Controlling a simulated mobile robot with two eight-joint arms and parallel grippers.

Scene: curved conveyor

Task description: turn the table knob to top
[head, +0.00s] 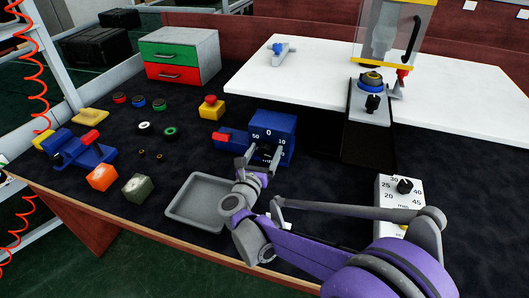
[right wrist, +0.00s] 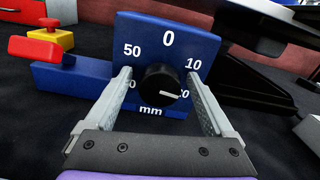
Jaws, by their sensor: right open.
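The black knob (right wrist: 161,86) sits on the sloped face of a blue dial box (head: 272,125). That face reads 0 at its top, with 50 and 10 lower at the sides and "mm" below. The knob's white pointer line points right, toward the 20. My right gripper (right wrist: 160,80) is open, with one finger on each side of the knob; I cannot tell whether they touch it. In the head view my right gripper (head: 259,161) reaches the box's front and hides part of the dial. My left gripper is not in view.
A grey tray (head: 179,220) lies just left of my right arm. A white dial box (head: 405,213) with its own black knob stands to the right. A red-and-blue block (head: 224,138) adjoins the blue box. A yellow box with a red button (head: 211,107) stands behind.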

